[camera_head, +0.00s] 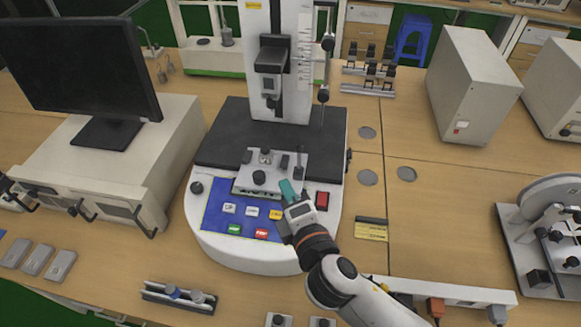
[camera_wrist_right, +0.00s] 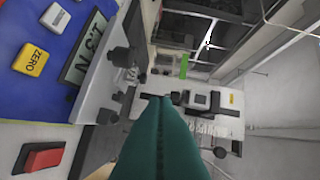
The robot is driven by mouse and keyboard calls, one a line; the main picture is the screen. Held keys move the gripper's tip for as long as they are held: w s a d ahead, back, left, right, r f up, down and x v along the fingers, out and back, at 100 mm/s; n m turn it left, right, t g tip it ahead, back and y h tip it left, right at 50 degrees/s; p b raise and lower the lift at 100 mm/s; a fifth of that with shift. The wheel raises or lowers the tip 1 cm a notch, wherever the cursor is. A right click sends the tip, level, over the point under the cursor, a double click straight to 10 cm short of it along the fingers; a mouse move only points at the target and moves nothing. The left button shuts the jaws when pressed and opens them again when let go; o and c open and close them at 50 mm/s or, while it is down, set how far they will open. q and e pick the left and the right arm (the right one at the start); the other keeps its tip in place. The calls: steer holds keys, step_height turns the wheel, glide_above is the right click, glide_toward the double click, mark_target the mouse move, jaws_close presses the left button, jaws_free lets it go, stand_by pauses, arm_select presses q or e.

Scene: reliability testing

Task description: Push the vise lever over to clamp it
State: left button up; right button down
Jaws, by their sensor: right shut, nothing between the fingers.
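The vise (camera_head: 275,182) is a silver plate with black knobs on the dark base of the test machine. A thin black upright lever (camera_head: 299,160) stands at its right side. My right gripper (camera_head: 288,189) has teal fingers, closed together and empty, at the vise's front right edge, just in front of the lever. I cannot tell whether it touches the vise. In the right wrist view the shut fingers (camera_wrist_right: 161,102) point away beside the silver vise plate (camera_wrist_right: 100,88) and a black knob (camera_wrist_right: 121,57). My left gripper is not in view.
A blue button panel (camera_head: 216,217) lies in front of the vise, with a red switch (camera_head: 322,200) to the right. The machine's column (camera_head: 290,100) rises behind. A monitor (camera_head: 75,65) stands left.

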mark_target(299, 158)
steer(key=x, duration=0.3)
steer(key=p+x, duration=0.1)
steer(key=x, duration=0.2)
steer(key=p+x, duration=0.1)
steer(key=x, duration=0.3)
steer(key=shift+r, duration=0.25)
steer(key=d, duration=0.1)
steer(key=d+p, duration=0.1)
steer(key=d, duration=0.1)
steer(key=d+p, duration=0.1)
steer(key=shift+s+d+r, duration=0.15)
steer(key=shift+s+r, duration=0.15)
steer(key=shift+w+f, duration=0.1)
